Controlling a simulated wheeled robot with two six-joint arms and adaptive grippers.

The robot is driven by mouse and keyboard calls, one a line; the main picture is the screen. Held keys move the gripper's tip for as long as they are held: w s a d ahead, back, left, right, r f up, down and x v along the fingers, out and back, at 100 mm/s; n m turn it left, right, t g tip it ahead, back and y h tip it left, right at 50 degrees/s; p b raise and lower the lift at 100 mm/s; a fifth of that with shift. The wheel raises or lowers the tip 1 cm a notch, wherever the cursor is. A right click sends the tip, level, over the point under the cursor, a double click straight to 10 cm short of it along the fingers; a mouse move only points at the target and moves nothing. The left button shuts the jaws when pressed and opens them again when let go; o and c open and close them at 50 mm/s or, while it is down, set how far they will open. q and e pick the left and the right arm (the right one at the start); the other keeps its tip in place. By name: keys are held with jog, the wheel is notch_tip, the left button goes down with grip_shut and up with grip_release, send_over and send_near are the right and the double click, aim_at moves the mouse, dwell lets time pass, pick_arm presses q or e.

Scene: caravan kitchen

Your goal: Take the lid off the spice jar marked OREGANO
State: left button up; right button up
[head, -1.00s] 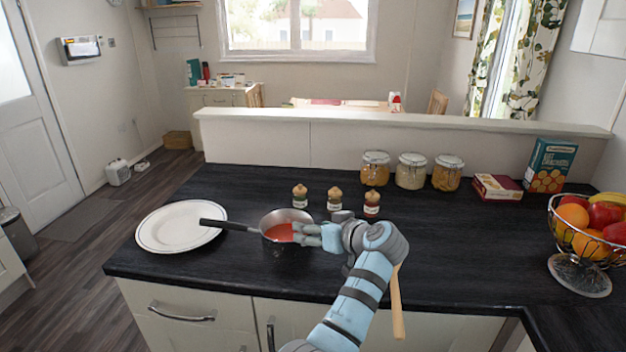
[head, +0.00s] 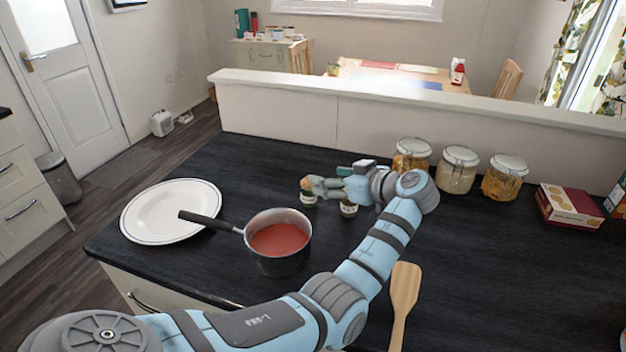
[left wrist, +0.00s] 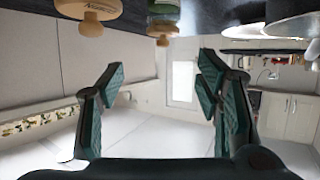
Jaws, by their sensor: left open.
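Small spice jars with cork knob lids stand on the dark worktop. In the head view, one jar (head: 308,198) and another jar (head: 348,208) show partly below my left gripper (head: 310,187); their lids are mostly hidden. The third jar cannot be made out there. In the left wrist view, which is upside down, a jar (left wrist: 95,8) is at the top left and a green jar (left wrist: 164,14) at the top middle. I cannot read which is OREGANO. My left gripper (left wrist: 158,78) is open and empty, with its fingers apart. My right gripper is not in view.
A pot (head: 280,264) of red sauce and a white plate (head: 170,211) stand to the left. Glass storage jars (head: 457,170) line the back by the low wall (head: 300,109). A wooden spatula (head: 404,292) lies right of my arm. The right worktop has free room.

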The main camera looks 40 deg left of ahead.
aim_at(307, 178)
pick_arm(q)
jog(key=x, duration=0.9)
jog(key=shift+s+d+f+p, duration=0.1)
jog(key=shift+d+f+p, duration=0.05)
jog(key=shift+f+p, duration=0.2)
jog(key=shift+s, duration=0.15)
jog(key=c, duration=0.8)
jog(key=shift+c, duration=0.9)
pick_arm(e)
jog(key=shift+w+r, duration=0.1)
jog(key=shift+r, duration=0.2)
pick_arm(q)
jog(key=shift+c, duration=0.2)
